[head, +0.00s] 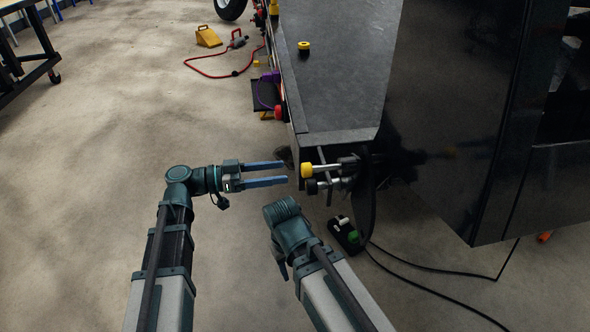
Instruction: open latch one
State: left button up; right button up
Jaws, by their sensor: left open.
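Two latches stick out from the near corner of the trailer (345,80). The upper one has a yellow knob (307,170) on a metal rod. The lower one has a black knob (312,187) just beneath it. No label shows which is latch one. My left gripper (286,172) is open, with its two blue fingers pointing right at the knobs. Its tips are just left of the yellow knob, apparently with a small gap and nothing between them. My right arm (290,228) is bent below the latches, and its gripper fingers do not show.
A dark panel (460,100) stands at the right. A yellow wheel chock (208,37) and red cable (205,73) lie farther back.

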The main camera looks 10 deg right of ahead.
pick_arm(q)
jog(key=a, duration=0.6)
jog(key=shift+a, duration=0.15)
jog(key=shift+s, duration=0.1)
